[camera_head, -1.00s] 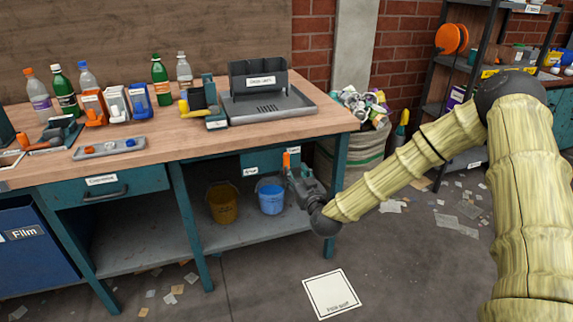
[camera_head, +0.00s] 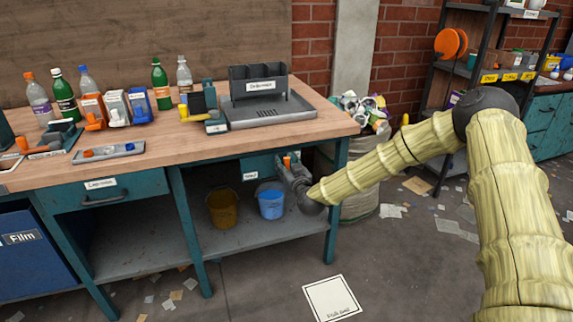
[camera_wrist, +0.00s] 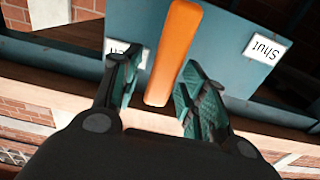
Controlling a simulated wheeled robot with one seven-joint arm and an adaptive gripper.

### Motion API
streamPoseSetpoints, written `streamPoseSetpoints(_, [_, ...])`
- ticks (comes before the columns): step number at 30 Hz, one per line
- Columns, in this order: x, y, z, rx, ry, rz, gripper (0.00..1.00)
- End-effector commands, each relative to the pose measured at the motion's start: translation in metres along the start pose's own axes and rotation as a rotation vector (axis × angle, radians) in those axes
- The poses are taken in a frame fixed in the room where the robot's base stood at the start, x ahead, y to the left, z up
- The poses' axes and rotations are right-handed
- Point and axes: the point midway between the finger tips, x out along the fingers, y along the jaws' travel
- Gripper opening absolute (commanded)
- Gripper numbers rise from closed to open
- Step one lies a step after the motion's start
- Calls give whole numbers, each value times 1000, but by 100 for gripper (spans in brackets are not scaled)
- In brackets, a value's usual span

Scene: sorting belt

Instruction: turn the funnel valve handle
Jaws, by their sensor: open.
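The orange valve handle (camera_wrist: 172,55) shows large in the wrist view, on a teal panel (camera_wrist: 215,35) under the bench top. Its lower end lies between the two fingers of my gripper (camera_wrist: 160,90), with a visible gap to the right finger. The gripper is open around it. In the head view only a small orange part of the handle (camera_head: 287,161) shows above my gripper (camera_head: 290,168); the rest is hidden by it. Another label (camera_wrist: 125,50) is partly covered by the left finger.
A yellow bucket (camera_head: 223,209) and a blue bucket (camera_head: 271,204) stand on the lower shelf (camera_head: 235,237) left of my gripper. The bench top (camera_head: 190,145) is above it, and a teal bench leg (camera_head: 333,215) stands to its right. Bottles and containers stand on the bench.

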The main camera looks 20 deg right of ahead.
Motion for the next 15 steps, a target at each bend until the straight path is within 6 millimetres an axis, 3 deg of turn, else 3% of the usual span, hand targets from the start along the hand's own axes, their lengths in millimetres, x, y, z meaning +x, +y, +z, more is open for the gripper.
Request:
streamPoseSetpoints(5, [0, 0, 0, 0, 0, 0, 41])
streamPoseSetpoints(12, [0, 0, 0, 0, 0, 0, 0])
streamPoseSetpoints(15, [0, 0, 0, 0, 0, 0, 0])
